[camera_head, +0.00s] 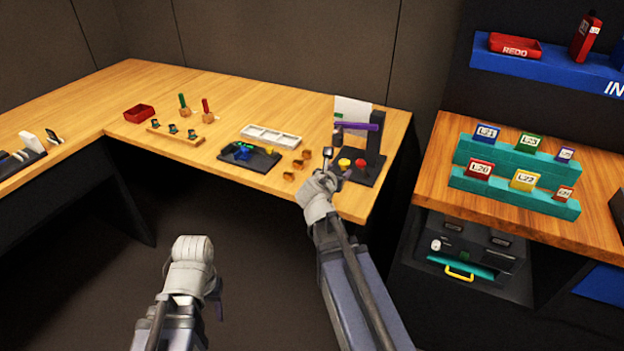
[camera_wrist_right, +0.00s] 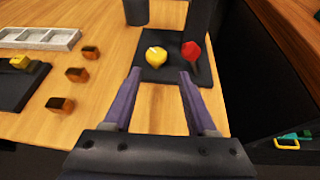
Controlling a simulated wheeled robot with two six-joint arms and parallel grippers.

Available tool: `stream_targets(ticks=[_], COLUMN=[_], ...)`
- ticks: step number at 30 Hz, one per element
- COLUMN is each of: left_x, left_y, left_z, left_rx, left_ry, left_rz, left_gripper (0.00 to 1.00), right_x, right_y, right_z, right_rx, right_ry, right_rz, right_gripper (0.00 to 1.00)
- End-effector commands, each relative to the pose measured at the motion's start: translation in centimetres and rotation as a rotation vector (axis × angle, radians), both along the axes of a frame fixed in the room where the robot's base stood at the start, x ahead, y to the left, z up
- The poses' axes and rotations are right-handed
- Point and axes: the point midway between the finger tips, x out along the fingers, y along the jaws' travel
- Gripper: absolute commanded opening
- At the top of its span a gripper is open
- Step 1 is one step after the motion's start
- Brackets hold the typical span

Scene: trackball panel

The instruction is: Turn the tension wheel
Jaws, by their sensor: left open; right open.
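A black stand (camera_head: 374,160) with a purple bar (camera_head: 360,127) is at the right end of the wooden table. On its base are a yellow knob (camera_head: 344,163) and a red knob (camera_head: 360,163); I cannot tell which part is the tension wheel. In the right wrist view the yellow knob (camera_wrist_right: 155,57) has a pale mark on top, and the red knob (camera_wrist_right: 192,50) is right of it. My right gripper (camera_wrist_right: 160,74) is open and empty, its fingertips just short of the yellow knob. My left gripper (camera_head: 217,288) is open, low before the table, away from the stand.
Several small orange-brown blocks (camera_wrist_right: 76,75) lie left of the stand. A white tray (camera_head: 271,136) and a black board (camera_head: 250,157) are further left. A shelf unit with labelled cards (camera_head: 525,180) stands to the right, past a dark gap.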

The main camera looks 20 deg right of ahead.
Motion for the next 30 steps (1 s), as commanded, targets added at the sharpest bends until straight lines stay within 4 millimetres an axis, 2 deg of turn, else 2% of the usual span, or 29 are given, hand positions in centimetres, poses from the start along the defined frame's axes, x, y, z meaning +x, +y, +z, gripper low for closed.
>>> stream_targets(ticks=[11, 24, 30], left_x=[0.0, 0.0, 0.0], left_y=[0.0, 0.0, 0.0], left_z=[-0.7, -3.1, -3.4], left_rx=[0.0, 0.0, 0.0], left_ry=[0.0, 0.0, 0.0], left_rz=[0.0, 0.0, 0.0], left_gripper=[0.5, 0.5, 0.5], right_x=[0.6, 4.6, 5.4], right_y=[-0.9, -4.7, -5.6], right_z=[-0.3, -2.7, -3.0], right_rx=[-0.049, -0.048, -0.047], right_ry=[0.022, 0.022, 0.021], right_rz=[0.023, 0.022, 0.022], right_gripper=[0.57, 0.57, 0.57])
